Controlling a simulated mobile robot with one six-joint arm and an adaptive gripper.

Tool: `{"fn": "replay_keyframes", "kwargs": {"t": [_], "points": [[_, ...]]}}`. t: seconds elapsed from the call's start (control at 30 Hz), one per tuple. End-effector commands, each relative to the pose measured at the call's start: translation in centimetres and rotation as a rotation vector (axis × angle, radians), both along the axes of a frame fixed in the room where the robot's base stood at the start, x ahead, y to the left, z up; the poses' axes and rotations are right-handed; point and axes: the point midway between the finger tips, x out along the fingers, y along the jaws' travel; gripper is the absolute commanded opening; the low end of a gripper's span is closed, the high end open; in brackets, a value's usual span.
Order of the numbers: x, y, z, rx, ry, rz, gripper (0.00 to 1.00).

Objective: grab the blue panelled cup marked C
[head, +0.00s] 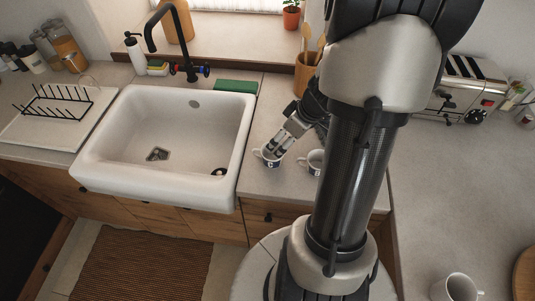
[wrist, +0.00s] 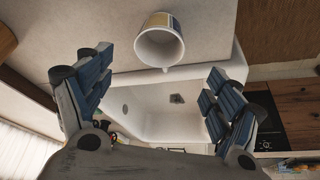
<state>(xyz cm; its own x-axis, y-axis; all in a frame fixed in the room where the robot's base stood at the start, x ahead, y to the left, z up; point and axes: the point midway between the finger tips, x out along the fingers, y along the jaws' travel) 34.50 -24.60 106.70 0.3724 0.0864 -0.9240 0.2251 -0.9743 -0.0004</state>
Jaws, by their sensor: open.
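A white cup with coloured panels (wrist: 158,24) lies ahead of my gripper (wrist: 160,66) in the wrist view, its white inside facing the camera. One panel looks yellowish and one bluish; no letter C is readable. In the head view my gripper (head: 273,149) is open, its fingertips close to a white cup with dark panels (head: 265,160) on the counter right of the sink. I cannot tell whether they touch it. A second cup (head: 315,160) stands just right of it, partly hidden by my arm. A third cup (head: 456,288) stands at the lower right.
The white sink (head: 243,150) is left of the near cups, with a black tap (head: 181,40) behind it. A green sponge-like block (head: 235,86) lies at its back right. A utensil pot (head: 306,75) and toaster (head: 470,85) stand behind. The right counter has clear room.

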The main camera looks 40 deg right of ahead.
Motion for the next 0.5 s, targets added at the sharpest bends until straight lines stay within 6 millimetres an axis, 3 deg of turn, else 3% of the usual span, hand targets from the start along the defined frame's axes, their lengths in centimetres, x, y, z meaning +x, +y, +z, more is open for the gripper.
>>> {"fn": "replay_keyframes", "kwargs": {"t": [0.03,0.2,0.5], "points": [[0.4,0.2,-1.4,0.004,0.004,0.002,0.84],[1.6,0.4,-4.2,0.001,0.001,0.002,0.84],[2.6,0.6,-6.1,0.002,0.001,0.001,0.84]]}}
